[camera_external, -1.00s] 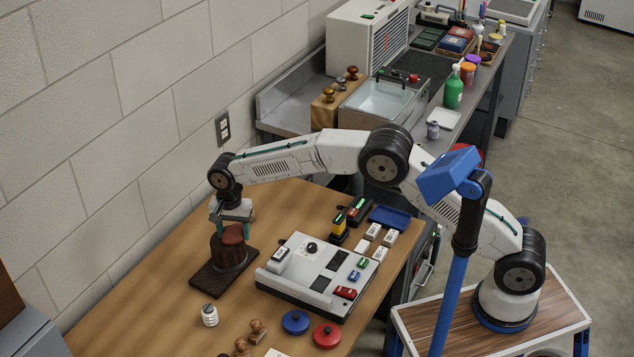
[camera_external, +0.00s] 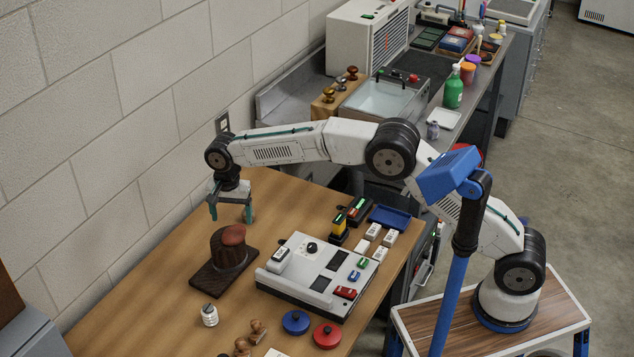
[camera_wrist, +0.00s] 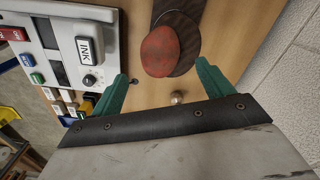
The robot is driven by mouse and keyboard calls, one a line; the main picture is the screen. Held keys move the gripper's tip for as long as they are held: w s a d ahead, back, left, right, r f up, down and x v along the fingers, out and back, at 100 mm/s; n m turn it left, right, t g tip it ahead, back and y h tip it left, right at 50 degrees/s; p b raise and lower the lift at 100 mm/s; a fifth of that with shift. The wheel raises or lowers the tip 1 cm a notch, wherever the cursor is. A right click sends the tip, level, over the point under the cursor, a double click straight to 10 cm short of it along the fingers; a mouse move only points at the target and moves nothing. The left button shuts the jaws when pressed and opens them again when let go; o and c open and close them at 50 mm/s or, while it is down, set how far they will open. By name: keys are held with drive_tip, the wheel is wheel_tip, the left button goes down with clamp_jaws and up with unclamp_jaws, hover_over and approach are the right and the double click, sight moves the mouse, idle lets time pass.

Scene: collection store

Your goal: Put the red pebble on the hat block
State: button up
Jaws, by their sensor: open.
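The red pebble (camera_external: 233,235) rests on top of the hat block (camera_external: 228,256), a dark wooden cylinder on a flat dark base. In the wrist view the pebble (camera_wrist: 160,51) lies on the round top of the block (camera_wrist: 186,58), overlapping its edge on the left in that picture. My gripper (camera_external: 231,216) is open and empty, with teal fingers, above and behind the block, apart from the pebble. Its fingers (camera_wrist: 163,84) also show in the wrist view, with the pebble beyond the tips.
A grey control panel (camera_external: 318,275) with buttons stands right of the block. A small white ribbed object (camera_external: 209,315), a blue disc (camera_external: 295,322) and a red disc (camera_external: 327,335) lie toward the front. The wall (camera_external: 100,130) is close on the left. The back-left tabletop is clear.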

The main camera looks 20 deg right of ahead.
sight(234, 230)
wheel_tip(234, 230, up, 6)
drive_tip(key=shift+f, duration=0.15)
drive_tip(key=w+d+r, duration=0.3)
drive_tip(key=d+r, duration=0.2)
drive_tip(key=d, duration=0.3)
drive_tip(key=w+d+r, duration=0.2)
drive_tip(key=d+r, duration=0.2)
drive_tip(key=d, duration=0.4)
drive_tip(key=s+d+r+n, duration=0.15)
drive_tip(key=d+r, duration=0.25)
drive_tip(key=d, duration=0.7)
drive_tip(key=s+d+r+n, duration=0.1)
drive_tip(key=s+d+r, duration=0.15)
drive_tip(key=d, duration=0.95)
drive_tip(key=s+d+t, duration=0.1)
drive_tip(key=s+d, duration=1.1)
drive_tip(key=d, duration=0.5)
drive_tip(key=s+d+f+n, duration=0.1)
drive_tip(key=s+d+f, duration=0.3)
drive_tip(key=s, duration=0.2)
drive_tip(key=s+d+f+n, duration=0.1)
drive_tip(key=s+d+f, duration=0.3)
drive_tip(key=s, duration=0.3)
drive_tip(key=shift+s+f, duration=0.25)
drive_tip(key=shift+s, duration=0.05)
